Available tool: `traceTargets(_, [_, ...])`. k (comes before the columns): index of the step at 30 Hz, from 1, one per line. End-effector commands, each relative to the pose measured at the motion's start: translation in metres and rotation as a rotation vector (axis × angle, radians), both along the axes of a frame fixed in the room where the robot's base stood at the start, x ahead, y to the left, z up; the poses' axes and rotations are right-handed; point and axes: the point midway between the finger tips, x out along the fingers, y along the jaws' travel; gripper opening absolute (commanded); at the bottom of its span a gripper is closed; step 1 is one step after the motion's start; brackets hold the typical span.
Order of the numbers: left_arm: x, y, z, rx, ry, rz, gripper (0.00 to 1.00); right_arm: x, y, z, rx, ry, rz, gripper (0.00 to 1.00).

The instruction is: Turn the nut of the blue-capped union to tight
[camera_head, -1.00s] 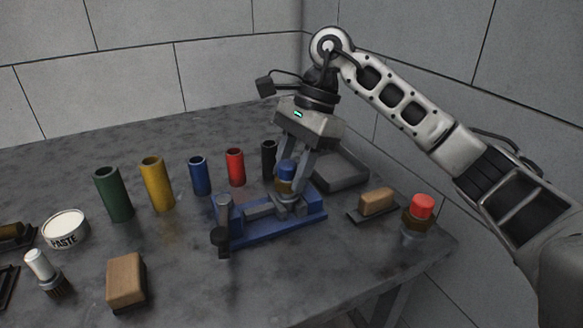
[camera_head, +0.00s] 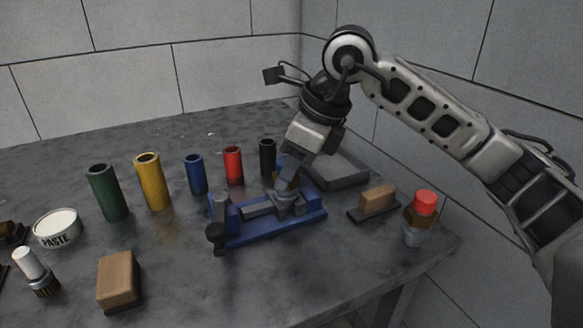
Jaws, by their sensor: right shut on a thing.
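The blue-capped union (camera_head: 289,202) stands upright in the blue vise (camera_head: 262,234) on the table. Its grey lower part shows between the vise jaws; its brass nut and blue cap are mostly hidden by my right gripper. My right gripper (camera_head: 286,180) comes down from above right, turned and tilted, with its fingers shut on the nut of the union. My left gripper is not in view.
A red-capped union (camera_head: 424,204) stands near the table's right edge, beside a wooden-backed brush (camera_head: 378,200). A grey tray (camera_head: 342,172) lies behind the vise. Green (camera_head: 108,193), yellow (camera_head: 153,183), blue, red and black tubes stand left and behind. The front middle is clear.

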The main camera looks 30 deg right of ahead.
Motion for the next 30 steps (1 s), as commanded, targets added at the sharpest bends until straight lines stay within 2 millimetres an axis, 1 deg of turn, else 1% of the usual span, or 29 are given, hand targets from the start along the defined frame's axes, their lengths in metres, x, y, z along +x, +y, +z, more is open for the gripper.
traceTargets(21, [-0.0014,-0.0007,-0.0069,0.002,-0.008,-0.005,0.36,-0.0025,0.0062,0.0003,-0.001,-0.007,-0.678,0.15])
traceTargets(30, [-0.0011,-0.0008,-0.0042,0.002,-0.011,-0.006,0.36,-0.0023,0.0084,0.0018,-0.001,-0.008,-0.948,0.15])
